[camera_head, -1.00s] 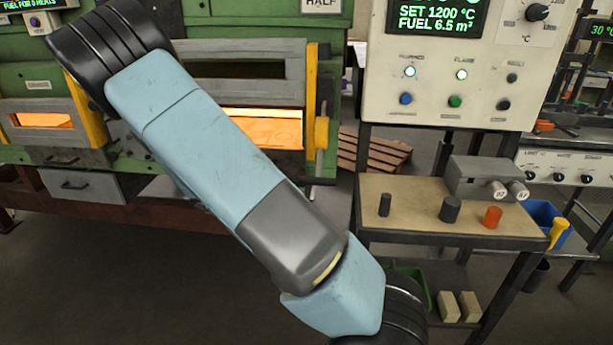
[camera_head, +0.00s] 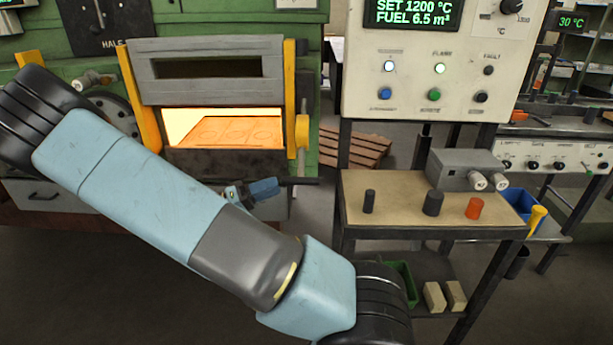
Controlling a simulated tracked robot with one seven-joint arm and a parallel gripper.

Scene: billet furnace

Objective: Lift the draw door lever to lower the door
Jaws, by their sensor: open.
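The draw door (camera_head: 207,90) is a grey panel with a dark slot, between two yellow uprights on the green furnace. It stands raised above a glowing opening (camera_head: 222,128). I cannot clearly single out the draw door lever. My gripper (camera_head: 262,187) shows as a small dark-blue end with a green light, below the opening and mostly hidden behind my pale-blue arm. It is open, and I see nothing in it. Its fingertips blend with a dark bar behind, and I cannot tell whether they touch it.
A control panel (camera_head: 440,70) stands to the right. Below it a bench (camera_head: 390,215) carries two dark cylinders, an orange one and a grey box (camera_head: 465,168). A wooden pallet (camera_head: 355,148) lies behind. A dark handwheel (camera_head: 115,110) is at the left, near my elbow.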

